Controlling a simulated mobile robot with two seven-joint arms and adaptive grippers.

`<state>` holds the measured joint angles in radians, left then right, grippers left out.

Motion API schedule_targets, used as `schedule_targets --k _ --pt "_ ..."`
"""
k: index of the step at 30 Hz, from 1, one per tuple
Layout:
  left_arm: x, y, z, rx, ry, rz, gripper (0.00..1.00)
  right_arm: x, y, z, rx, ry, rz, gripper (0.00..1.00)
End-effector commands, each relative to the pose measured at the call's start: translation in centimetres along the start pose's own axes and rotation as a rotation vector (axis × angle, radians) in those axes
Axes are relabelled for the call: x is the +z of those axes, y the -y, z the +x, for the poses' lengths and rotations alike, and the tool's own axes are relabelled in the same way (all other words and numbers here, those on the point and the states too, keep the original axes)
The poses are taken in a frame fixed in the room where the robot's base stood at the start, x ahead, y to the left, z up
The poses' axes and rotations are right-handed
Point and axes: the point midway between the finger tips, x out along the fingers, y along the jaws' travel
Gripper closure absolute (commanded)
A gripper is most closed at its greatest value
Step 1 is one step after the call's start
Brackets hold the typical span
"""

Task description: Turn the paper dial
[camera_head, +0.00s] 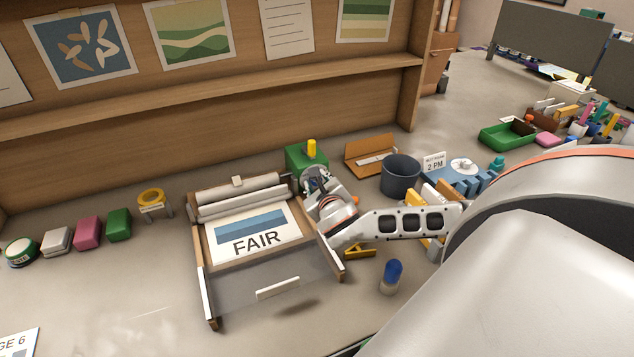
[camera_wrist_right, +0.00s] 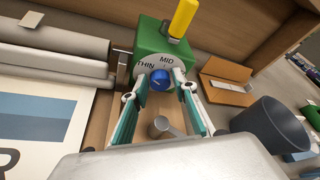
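The paper dial (camera_wrist_right: 149,67) is a pale disc marked THIN and MID on the front of a green box (camera_wrist_right: 150,40), with a blue knob (camera_wrist_right: 160,79) at its centre. The green box (camera_head: 302,157) stands at the right rear corner of a wooden press in the head view, where my gripper mostly hides the dial. My right gripper (camera_head: 317,183) is in front of the dial. In the right wrist view my right gripper (camera_wrist_right: 161,90) is open, its fingers apart on either side of the blue knob, with visible gaps. My left gripper is not in view.
The press holds a sheet reading FAIR (camera_head: 255,237) under pale rollers (camera_head: 240,195). A yellow handle (camera_wrist_right: 182,17) rises from the green box. A dark cup (camera_head: 400,176) and a brown box (camera_head: 370,156) stand to the right. A blue-capped bottle (camera_head: 391,276) stands in front.

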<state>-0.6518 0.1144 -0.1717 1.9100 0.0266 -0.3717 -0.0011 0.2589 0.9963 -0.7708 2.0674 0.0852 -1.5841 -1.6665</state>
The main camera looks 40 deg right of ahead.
Motion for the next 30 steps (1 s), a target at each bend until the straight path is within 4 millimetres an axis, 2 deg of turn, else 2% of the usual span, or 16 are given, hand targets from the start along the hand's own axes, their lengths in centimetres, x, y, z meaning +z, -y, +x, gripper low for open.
schedule_targets --k 5,8,21,25,30 --pt "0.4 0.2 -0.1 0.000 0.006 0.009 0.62 -0.1 -0.1 -0.5 0.003 -0.001 0.000 0.72" --pt "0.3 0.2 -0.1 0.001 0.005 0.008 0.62 -0.1 -0.2 -1.7 0.004 -0.002 0.000 0.72" --pt "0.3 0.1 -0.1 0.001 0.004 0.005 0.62 -0.1 -0.2 -10.1 0.005 -0.002 0.000 0.72" --pt "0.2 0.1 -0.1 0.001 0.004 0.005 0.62 0.0 -0.1 -11.4 0.002 -0.001 0.000 0.72" --pt "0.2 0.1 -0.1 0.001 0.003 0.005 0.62 0.0 0.0 -12.0 0.001 0.000 0.000 0.72"
